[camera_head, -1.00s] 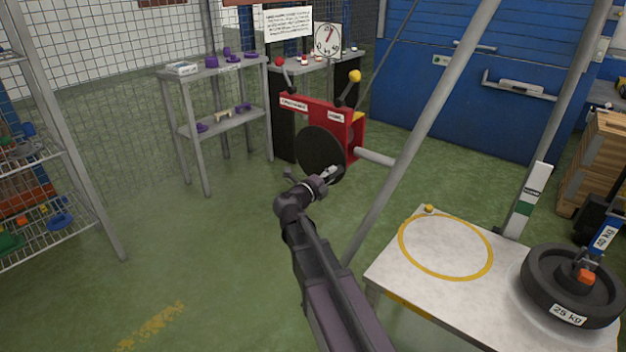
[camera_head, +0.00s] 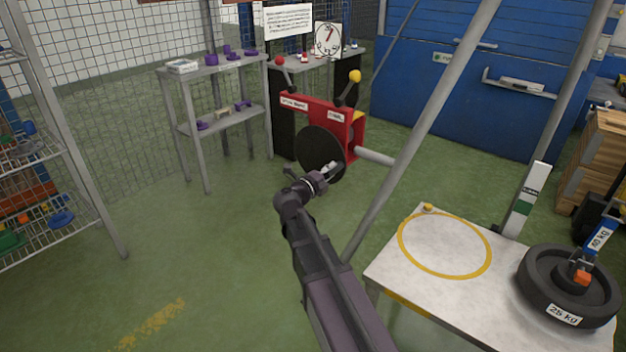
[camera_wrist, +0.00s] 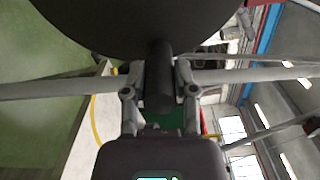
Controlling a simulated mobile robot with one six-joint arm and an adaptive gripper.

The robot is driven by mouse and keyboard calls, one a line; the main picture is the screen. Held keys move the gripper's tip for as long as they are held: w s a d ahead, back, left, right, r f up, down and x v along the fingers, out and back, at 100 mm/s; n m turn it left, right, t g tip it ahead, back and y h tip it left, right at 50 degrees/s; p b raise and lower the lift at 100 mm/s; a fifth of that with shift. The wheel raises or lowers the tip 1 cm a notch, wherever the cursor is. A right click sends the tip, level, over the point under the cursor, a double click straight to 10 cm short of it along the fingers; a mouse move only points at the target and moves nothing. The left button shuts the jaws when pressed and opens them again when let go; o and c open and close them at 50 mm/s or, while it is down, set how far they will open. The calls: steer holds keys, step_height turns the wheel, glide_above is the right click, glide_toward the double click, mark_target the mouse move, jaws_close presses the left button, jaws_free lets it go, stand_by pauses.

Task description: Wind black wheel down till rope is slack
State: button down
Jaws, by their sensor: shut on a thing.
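The black wheel (camera_head: 317,147) is a flat disc on the front of a red winch box (camera_head: 353,128) with a grey shaft on its right. My gripper (camera_head: 328,172) is at the wheel's lower right part. In the wrist view, the wheel (camera_wrist: 150,22) fills the top, and its dark cylindrical handle (camera_wrist: 159,75) stands between my two fingers, which are shut on it. A black 25 kg weight (camera_head: 540,290) rests on the white table (camera_head: 400,275), with an orange piece and a blue labelled block (camera_head: 598,237) above it. I cannot make out the rope or its tension.
Two levers with red (camera_head: 280,61) and yellow (camera_head: 355,76) knobs rise from the winch box. A slanted grey post (camera_head: 425,125) stands right of it. A grey shelf (camera_head: 215,125) and a dial (camera_head: 328,39) are behind.

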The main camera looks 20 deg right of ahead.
steer(key=shift+w+a+r+p, duration=0.15)
steer(key=shift+w+r+p, duration=0.05)
steer(key=shift+r+p, duration=0.7)
steer(key=shift+w+a+r+p, duration=0.1)
steer(key=shift+w+r+p, duration=0.1)
steer(key=shift+r+p, duration=0.7)
stand_by(0.5)
steer(key=shift+c, duration=1)
jaws_free()
steer(key=shift+s, duration=0.1)
steer(key=shift+s+a, duration=0.1)
steer(key=shift+a, duration=0.05)
steer(key=v, duration=0.7)
steer(key=shift+s+a, duration=0.2)
steer(key=shift+a, duration=0.05)
steer(key=shift+m, duration=0.4)
